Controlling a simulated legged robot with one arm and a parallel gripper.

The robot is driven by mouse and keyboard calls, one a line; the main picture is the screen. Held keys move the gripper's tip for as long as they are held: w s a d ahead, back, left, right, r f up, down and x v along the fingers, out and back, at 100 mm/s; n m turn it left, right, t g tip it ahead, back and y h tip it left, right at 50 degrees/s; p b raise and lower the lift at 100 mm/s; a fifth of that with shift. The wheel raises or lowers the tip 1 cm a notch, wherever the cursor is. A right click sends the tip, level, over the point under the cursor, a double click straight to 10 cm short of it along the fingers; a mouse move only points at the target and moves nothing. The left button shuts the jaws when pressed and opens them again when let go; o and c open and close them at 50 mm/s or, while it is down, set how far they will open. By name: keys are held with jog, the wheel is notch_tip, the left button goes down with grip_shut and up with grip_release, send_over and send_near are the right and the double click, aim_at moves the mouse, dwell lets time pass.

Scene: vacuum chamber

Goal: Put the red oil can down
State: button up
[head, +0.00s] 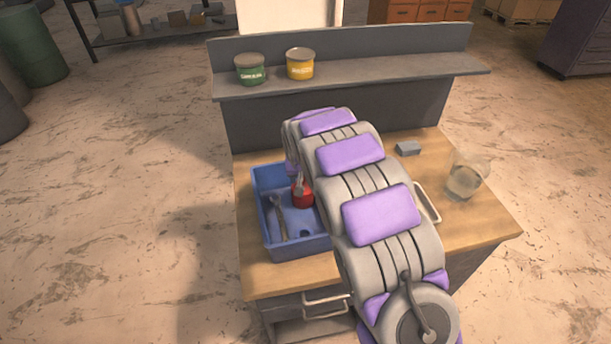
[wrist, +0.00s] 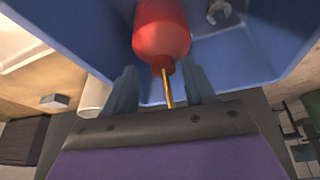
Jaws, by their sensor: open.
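The red oil can (head: 302,196) is inside the blue bin (head: 284,250), near its right side and partly hidden by my arm. In the wrist view the can's red body (wrist: 162,30) shows large, with its thin brass spout (wrist: 167,88) pointing toward my wrist. My gripper (wrist: 162,80) is open, with one finger on each side of the spout and a visible gap to both. The blue bin's wall (wrist: 75,35) also shows in the wrist view. In the head view my arm hides most of my gripper.
A wrench (head: 279,217) lies in the bin. A grey block (head: 408,148) and a clear jar (head: 467,176) stand on the wooden bench (head: 485,222) to the right. A green tin (head: 250,70) and a yellow tin (head: 300,65) sit on the shelf (head: 400,70) behind.

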jog(key=shift+s+a+r, duration=0.15)
jog(key=shift+a+r, duration=0.3)
jog(key=shift+a, duration=0.15)
jog(key=d+p+v, duration=0.1)
jog(key=p+v, duration=0.1)
jog(key=v, duration=0.9)
jog(key=s+d+r+m+g, duration=0.1)
jog(key=s+d+r+g, duration=0.35)
jog(key=s+d, duration=1)
jog(key=s+d+g, duration=0.1)
jog(key=s+d, duration=0.1)
jog(key=s, duration=1.3)
jog(key=s+d+r+g, duration=0.1)
jog(key=s+d, duration=0.1)
jog(key=s, duration=1.3)
jog(key=shift+s+r+m, duration=0.2)
jog(key=shift+r+m, duration=0.05)
jog(key=shift+m, duration=0.05)
